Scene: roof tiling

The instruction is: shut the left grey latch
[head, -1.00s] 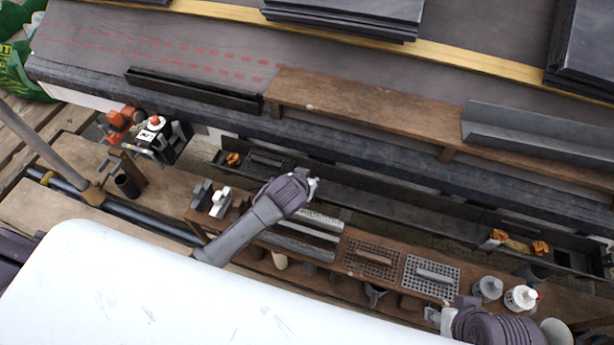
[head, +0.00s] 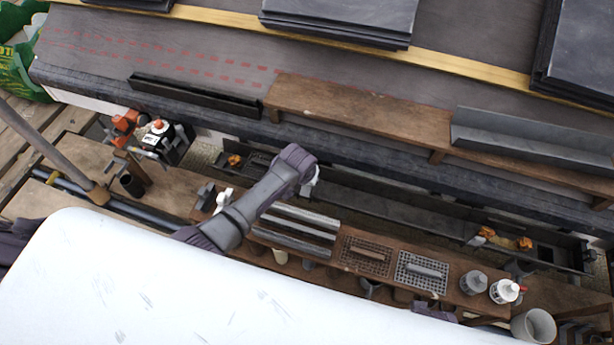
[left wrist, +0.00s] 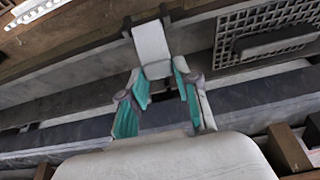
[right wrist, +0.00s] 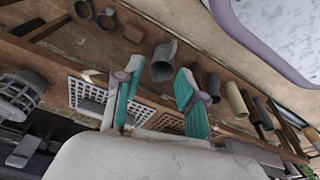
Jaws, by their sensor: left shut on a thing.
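In the left wrist view my left gripper (left wrist: 160,82) is shut on a pale grey flat piece (left wrist: 152,42), which looks like the grey latch. This piece stands up between the teal-padded fingertips, against the dark gutter edge. In the head view my left arm reaches over the bench to the long dark gutter (head: 385,208); my wrist hides the fingers and the held piece there. In the right wrist view my right gripper (right wrist: 153,75) is open, with nothing between its fingers, near the underside of the bench.
The bench holds grey rods (head: 300,225), a brown grate (head: 366,256), a grey grate (head: 421,272) and two pots, one white-topped (head: 505,291). Orange leaves (head: 487,232) lie in the gutter. A wooden plank (head: 350,110) and a grey trough (head: 530,135) lie on the roof edge.

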